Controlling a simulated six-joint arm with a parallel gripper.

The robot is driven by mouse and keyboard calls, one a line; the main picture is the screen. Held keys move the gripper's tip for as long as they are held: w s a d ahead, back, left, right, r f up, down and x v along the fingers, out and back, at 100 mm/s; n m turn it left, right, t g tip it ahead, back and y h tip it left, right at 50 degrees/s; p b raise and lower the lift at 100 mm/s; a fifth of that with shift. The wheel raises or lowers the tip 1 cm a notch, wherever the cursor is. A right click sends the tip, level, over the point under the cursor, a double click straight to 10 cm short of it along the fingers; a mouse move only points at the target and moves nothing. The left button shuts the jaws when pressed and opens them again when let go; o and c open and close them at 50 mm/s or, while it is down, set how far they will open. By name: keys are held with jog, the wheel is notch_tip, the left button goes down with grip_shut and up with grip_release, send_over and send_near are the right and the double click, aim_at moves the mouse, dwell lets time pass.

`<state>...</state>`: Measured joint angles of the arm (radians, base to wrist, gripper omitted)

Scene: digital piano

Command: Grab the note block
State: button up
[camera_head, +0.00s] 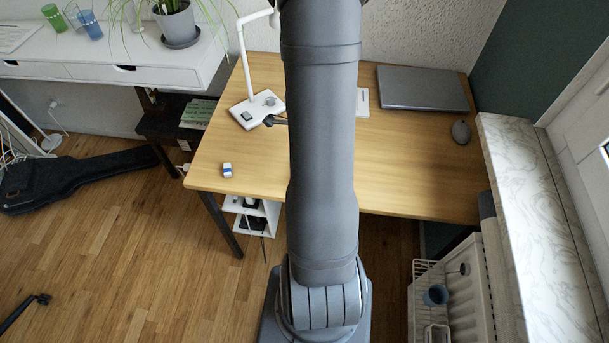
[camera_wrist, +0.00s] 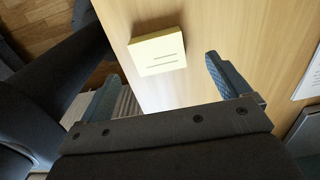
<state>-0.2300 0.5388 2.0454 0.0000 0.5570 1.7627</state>
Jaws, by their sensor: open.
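The note block (camera_wrist: 158,51) is a pale yellow square pad with a few dark lines on its top. In the wrist view it lies on the wooden desk near the desk's edge. My gripper (camera_wrist: 162,67) is open, with one finger to the left and one to the right of the block in that picture. The fingers hold nothing, and I cannot tell their height above the desk. In the head view my arm covers the middle of the desk, and the note block is not visible there.
The desk (camera_head: 420,160) bears a white lamp (camera_head: 257,108), a blue-and-white eraser (camera_head: 227,170), a closed laptop (camera_head: 422,88) and a mouse (camera_head: 461,131). A marble sill (camera_head: 525,210) borders the right side. The desk's right front is clear.

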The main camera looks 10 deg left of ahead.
jog(key=f, duration=0.3)
jog(key=shift+s+d+f, duration=0.2)
jog(key=shift+d+f, duration=0.05)
jog(key=shift+f, duration=0.9)
jog(key=shift+c, duration=0.4)
jog(key=c, duration=1)
